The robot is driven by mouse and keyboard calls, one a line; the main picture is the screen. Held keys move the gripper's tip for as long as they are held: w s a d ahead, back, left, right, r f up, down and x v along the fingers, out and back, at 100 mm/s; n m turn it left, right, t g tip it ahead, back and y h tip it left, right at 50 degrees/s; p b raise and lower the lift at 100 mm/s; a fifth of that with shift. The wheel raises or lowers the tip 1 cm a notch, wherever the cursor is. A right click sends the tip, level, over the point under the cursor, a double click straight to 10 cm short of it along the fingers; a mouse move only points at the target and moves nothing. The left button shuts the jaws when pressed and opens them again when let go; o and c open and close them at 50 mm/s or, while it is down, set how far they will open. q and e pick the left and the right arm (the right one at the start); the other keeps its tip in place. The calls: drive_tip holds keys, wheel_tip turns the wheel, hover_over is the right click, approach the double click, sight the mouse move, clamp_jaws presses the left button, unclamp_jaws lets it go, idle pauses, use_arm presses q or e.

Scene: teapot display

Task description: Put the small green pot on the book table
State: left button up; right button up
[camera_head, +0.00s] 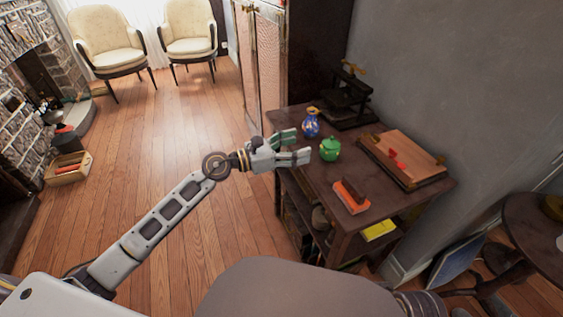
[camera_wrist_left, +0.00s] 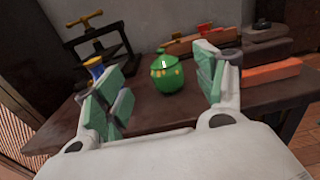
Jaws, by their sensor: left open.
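The small green pot (camera_head: 330,149) stands upright on the dark wooden table (camera_head: 306,168), near its left edge. In the left wrist view the pot (camera_wrist_left: 167,75) shows between my two fingers, a little beyond their tips. My left gripper (camera_head: 297,146) is open and empty, just left of the pot in the head view. It also shows in the wrist view (camera_wrist_left: 165,88) with its green finger pads wide apart. I see no contact with the pot. My right gripper is not in view.
A blue vase (camera_head: 311,123) stands close behind the pot, with a dark press (camera_head: 347,97) beyond. A wooden board (camera_head: 401,158) and an orange book (camera_head: 351,197) lie on the table. A round table (camera_head: 535,222) stands at the right.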

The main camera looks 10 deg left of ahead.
use_arm(q)
drive_tip(key=shift+r, duration=0.1)
drive_tip(key=a+r+n+t+y, duration=0.1)
drive_tip(key=a+n+t+y, duration=0.3)
drive_tip(key=n, duration=0.6)
drive_tip(key=a+r+n+t+y, duration=0.1)
drive_tip(key=a+n+t+y, duration=0.3)
drive_tip(key=n, duration=0.6)
drive_tip(key=s+a+f+n+g+y, duration=0.1)
drive_tip(key=s+a+f+n+y, duration=0.1)
drive_tip(key=f+n+y, duration=0.35)
drive_tip(key=s+a+f+n+g+y, duration=0.1)
drive_tip(key=s+a+f+n+y, duration=0.15)
drive_tip(key=f+n, duration=0.45)
drive_tip(key=s+d+f+n+g+h, duration=0.1)
drive_tip(key=s+d+f+n+g, duration=0.1)
drive_tip(key=s+f+n+g, duration=0.4)
drive_tip(key=s+d+f+n+g+h, duration=0.2)
drive_tip(key=s+f+n+g, duration=0.3)
drive_tip(key=s+f, duration=0.5)
drive_tip(key=s+d+g, duration=0.1)
drive_tip(key=s+g, duration=0.1)
drive_tip(key=s, duration=0.4)
drive_tip(key=shift+s+d+f+n, duration=0.25)
drive_tip(key=shift+f+n, duration=0.1)
drive_tip(key=shift+f, duration=0.05)
